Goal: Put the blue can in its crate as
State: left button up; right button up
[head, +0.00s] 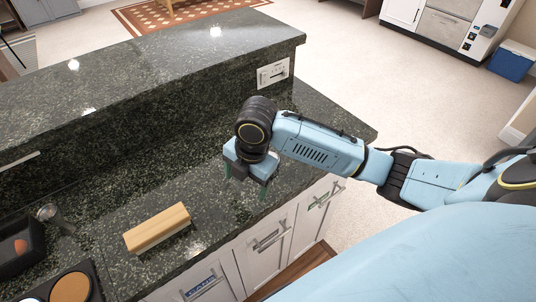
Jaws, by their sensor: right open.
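My right gripper (248,184) hangs over the front part of the dark granite counter (120,190), pointing down, with its fingers apart and nothing seen between them. No blue can shows in the head view; the arm and the counter's front edge hide part of the scene. A blue label (203,284), seemingly reading "CANS", is low at the counter front; whether it belongs to a crate I cannot tell. My left gripper is out of view.
A wooden block with a pale lower part (157,228) lies left of the gripper. A black tray (22,262) and a brown disc (70,288) are at lower left. A raised ledge (150,62) runs behind. A blue cooler (512,63) stands far right.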

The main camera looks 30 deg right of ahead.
jog(key=w+d+r+n+g+h, duration=0.1)
jog(key=w+d+r+n, duration=0.4)
jog(key=w+d+r, duration=0.45)
jog(key=s+f, duration=0.1)
jog(key=f, duration=0.3)
jog(key=s+f, duration=0.1)
jog(key=f, duration=0.4)
jog(key=d+f, duration=0.1)
jog(key=f, duration=0.4)
jog(key=shift+s+b, duration=0.3)
jog(key=shift+s, duration=0.1)
jog(key=shift+c, duration=0.4)
jog(key=c, duration=0.8)
